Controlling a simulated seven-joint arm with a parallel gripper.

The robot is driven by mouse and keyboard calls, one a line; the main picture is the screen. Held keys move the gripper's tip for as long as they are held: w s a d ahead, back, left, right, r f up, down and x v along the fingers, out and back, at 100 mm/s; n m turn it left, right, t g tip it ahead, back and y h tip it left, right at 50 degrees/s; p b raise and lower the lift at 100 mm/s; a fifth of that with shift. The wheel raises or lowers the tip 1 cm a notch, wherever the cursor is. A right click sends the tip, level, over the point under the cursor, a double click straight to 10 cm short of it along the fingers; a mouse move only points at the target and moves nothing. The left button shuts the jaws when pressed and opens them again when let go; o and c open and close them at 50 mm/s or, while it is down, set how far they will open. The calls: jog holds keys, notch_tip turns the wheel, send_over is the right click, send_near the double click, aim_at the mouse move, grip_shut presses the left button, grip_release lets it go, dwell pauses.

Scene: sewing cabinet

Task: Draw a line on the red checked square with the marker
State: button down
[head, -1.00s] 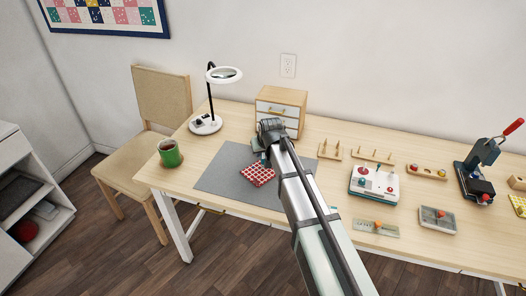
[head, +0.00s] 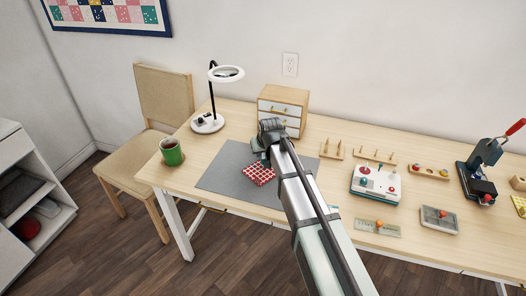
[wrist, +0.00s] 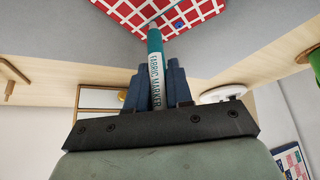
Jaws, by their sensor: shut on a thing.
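The red checked square (head: 258,174) lies on the grey mat (head: 226,170). It also shows at the top of the wrist view (wrist: 125,12). My gripper (wrist: 157,85) is shut on the teal and white fabric marker (wrist: 154,60). The marker's teal end reaches up to the edge of the square in the wrist view; I cannot tell whether it touches. A small blue spot shows on the square near that end; I cannot tell what it is. In the head view my arm hides the marker and most of the gripper.
A small drawer box (head: 283,107) stands behind the gripper, and a ring lamp (head: 226,73) stands back left. A green mug (head: 172,152) is at the table's left. Spool racks, a white and teal device (head: 376,184) and a press (head: 482,172) stand to the right.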

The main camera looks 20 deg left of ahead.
jog(key=shift+s+a, duration=0.45)
jog(key=shift+s, duration=0.3)
jog(key=shift+s+a, duration=0.4)
jog(key=shift+s, duration=0.4)
jog(key=shift+s+a, duration=0.45)
jog(key=shift+s, duration=0.3)
dwell(3.8)
jog(key=shift+r, duration=0.45)
dwell(0.9)
jog(key=shift+r, duration=2.05)
